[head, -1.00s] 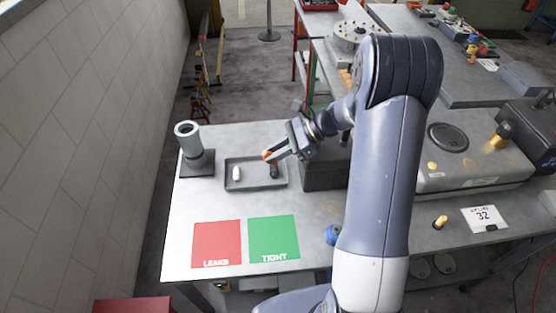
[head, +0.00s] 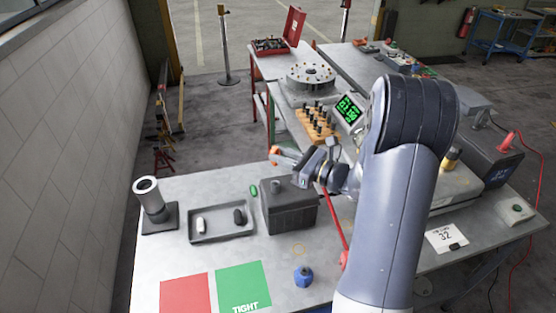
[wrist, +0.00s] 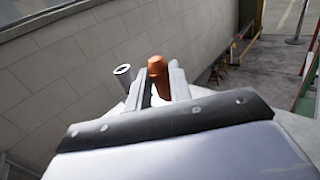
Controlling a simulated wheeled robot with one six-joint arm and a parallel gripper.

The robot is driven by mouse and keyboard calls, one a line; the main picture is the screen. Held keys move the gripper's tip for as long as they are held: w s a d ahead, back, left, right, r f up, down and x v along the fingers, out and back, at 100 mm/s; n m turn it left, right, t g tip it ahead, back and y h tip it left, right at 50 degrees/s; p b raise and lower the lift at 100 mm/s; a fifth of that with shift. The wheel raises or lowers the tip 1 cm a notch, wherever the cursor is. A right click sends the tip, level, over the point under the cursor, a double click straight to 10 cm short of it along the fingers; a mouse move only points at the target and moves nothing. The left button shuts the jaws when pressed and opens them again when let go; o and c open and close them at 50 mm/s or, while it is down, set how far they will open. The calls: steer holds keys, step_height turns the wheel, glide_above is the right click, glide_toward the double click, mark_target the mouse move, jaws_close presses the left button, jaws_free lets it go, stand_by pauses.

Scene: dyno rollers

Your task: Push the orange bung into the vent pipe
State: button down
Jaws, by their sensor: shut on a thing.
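The orange bung (wrist: 157,68) is between the two fingers of my gripper (wrist: 160,90) in the wrist view, and the fingers are shut on it. In the head view, my gripper (head: 283,157) is raised above the back of the bench, with the orange bung (head: 274,150) at its tip. The grey vent pipe (head: 152,203) stands on a dark base at the bench's left end, its round mouth open and facing up. The vent pipe (wrist: 123,74) also shows just left of the fingers in the wrist view. The bung is apart from the pipe.
A dark tray (head: 200,240) holds a white plug (head: 200,225) and a black plug (head: 240,216). A dark box (head: 290,210) stands right of it. Red and green (head: 243,285) cards lie in front, beside a blue knob (head: 302,276). A wall (head: 60,130) runs along the left.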

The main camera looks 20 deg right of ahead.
steer(key=shift+f+b, duration=1.9)
steer(key=shift+f, duration=1.25)
steer(key=shift+f+b, duration=0.95)
steer(key=shift+b, duration=0.5)
steer(key=c, duration=1.2)
jaws_free()
steer(key=shift+s, duration=0.1)
steer(key=b+v, duration=0.2)
steer(key=v, duration=0.8)
steer(key=shift+s+d+r+b, duration=0.1)
steer(key=shift+s+d+b, duration=0.15)
steer(key=shift+b, duration=0.05)
steer(key=shift+w+a, duration=0.1)
